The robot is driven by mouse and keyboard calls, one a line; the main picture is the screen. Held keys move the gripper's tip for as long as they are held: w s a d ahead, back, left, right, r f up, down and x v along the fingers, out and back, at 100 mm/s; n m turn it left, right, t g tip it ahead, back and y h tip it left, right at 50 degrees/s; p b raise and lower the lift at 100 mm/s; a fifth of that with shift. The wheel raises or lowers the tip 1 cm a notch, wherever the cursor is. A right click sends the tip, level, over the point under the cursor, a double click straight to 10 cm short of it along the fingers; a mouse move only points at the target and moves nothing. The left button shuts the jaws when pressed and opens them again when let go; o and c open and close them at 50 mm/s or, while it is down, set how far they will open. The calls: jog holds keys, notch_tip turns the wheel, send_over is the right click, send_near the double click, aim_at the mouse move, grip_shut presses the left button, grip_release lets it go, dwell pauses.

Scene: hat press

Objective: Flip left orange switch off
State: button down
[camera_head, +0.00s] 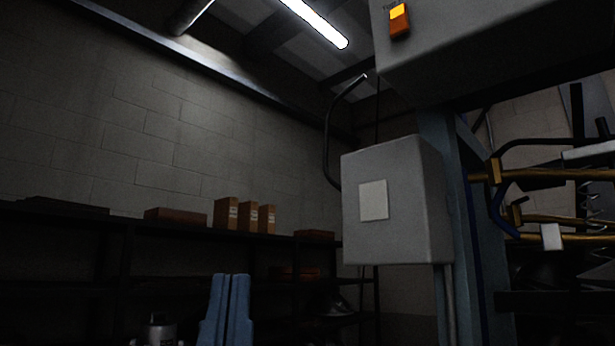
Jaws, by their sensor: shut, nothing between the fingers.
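One orange switch (399,20) shows on the front of a large grey housing (470,55) at the top right. Its upper part glows yellow-orange, and it sits near the housing's left edge. No second orange switch is in view. My gripper (231,277) rises from the bottom edge, left of centre, as two blue fingers side by side. It is shut and empty. It is well below and to the left of the switch, apart from it.
A grey box (410,205) with a pale plate hangs below the housing on a blue column (458,180). A bent dark pipe (328,140) stands left of it. Rods and springs fill the right. A dark shelf (80,217) with brown boxes (227,214) lines the wall.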

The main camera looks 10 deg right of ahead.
aim_at(398, 20)
jog(key=s+d+r+m+g+h+p, duration=0.1)
jog(key=r+m+g+h+p, duration=0.3)
jog(key=r+h, duration=0.6)
jog(key=s+d+r+m+g+h+p, duration=0.1)
jog(key=d+r+m+g+h+p, duration=0.2)
jog(key=r+h, duration=0.6)
notch_tip(398, 20, up, 5)
jog(key=m+g+p, duration=0.2)
jog(key=m+g, duration=0.1)
jog(key=g, duration=0.1)
jog(key=shift+s+d+f+g+h, duration=0.15)
jog(key=shift+s+d+g+h, duration=0.2)
jog(key=shift+s+g+h, duration=0.05)
jog(key=p+x, duration=0.2)
jog(key=x, duration=0.2)
jog(key=d+f+p+x, duration=0.1)
jog(key=p+x, duration=0.2)
jog(key=x, duration=0.1)
jog(key=w+f+p+x, duration=0.1)
jog(key=p+x, duration=0.2)
jog(key=x, duration=0.2)
jog(key=shift+d+f, duration=0.15)
jog(key=shift+f, duration=0.1)
